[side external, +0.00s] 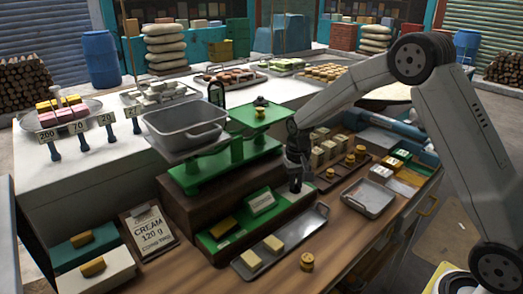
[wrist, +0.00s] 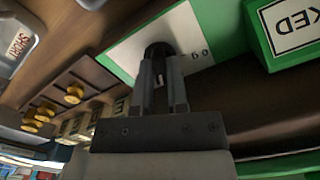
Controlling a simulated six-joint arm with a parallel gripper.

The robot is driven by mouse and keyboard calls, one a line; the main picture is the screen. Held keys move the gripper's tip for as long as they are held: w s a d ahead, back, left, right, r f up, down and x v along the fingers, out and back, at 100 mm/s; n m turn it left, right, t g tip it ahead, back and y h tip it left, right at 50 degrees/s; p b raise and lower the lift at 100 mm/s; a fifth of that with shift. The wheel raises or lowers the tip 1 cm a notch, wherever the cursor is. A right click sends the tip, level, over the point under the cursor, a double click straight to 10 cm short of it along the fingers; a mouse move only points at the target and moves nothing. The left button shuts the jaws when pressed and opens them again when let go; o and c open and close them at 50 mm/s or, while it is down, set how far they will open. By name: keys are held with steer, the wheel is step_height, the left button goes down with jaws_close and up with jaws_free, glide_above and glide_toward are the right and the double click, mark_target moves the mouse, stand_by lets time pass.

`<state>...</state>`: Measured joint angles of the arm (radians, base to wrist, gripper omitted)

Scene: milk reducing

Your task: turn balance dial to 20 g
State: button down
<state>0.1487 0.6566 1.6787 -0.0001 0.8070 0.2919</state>
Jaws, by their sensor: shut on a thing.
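The green balance (side external: 215,170) stands on a dark brown base, with a grey pan (side external: 185,122) on its left and a small dark weight on its right green plate (side external: 258,116). My gripper (side external: 295,184) points down at the right end of the base's front. In the wrist view, my gripper (wrist: 162,84) is shut on the dark dial knob (wrist: 158,48), in front of a white dial plate (wrist: 130,50) in a green frame. The digits "60" show beside the knob. The pointer and most other marks are hidden by the fingers or too small to read.
A tray with pale blocks (side external: 249,260) and a brass weight (side external: 307,262) lie in front. Brass weights and blocks on a brown board (side external: 335,172) and a grey tray (side external: 367,198) stand to the right.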

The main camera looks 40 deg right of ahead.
steer(key=m, duration=0.7)
steer(key=shift+w+r, duration=0.1)
stand_by(0.4)
steer(key=c, duration=0.6)
jaws_free()
steer(key=shift+c, duration=0.2)
steer(key=shift+r, duration=3.9)
steer(key=shift+a, duration=0.1)
steer(key=s+a+f+n+t, duration=0.1)
steer(key=s+a+f+n, duration=0.1)
steer(key=s+n, duration=0.4)
steer(key=s+a+f+n+t, duration=0.1)
steer(key=s+a+n, duration=0.4)
steer(key=s, duration=0.9)
steer(key=shift+f+n+t, duration=0.3)
steer(key=shift+f+n, duration=0.2)
steer(key=shift+f, duration=0.3)
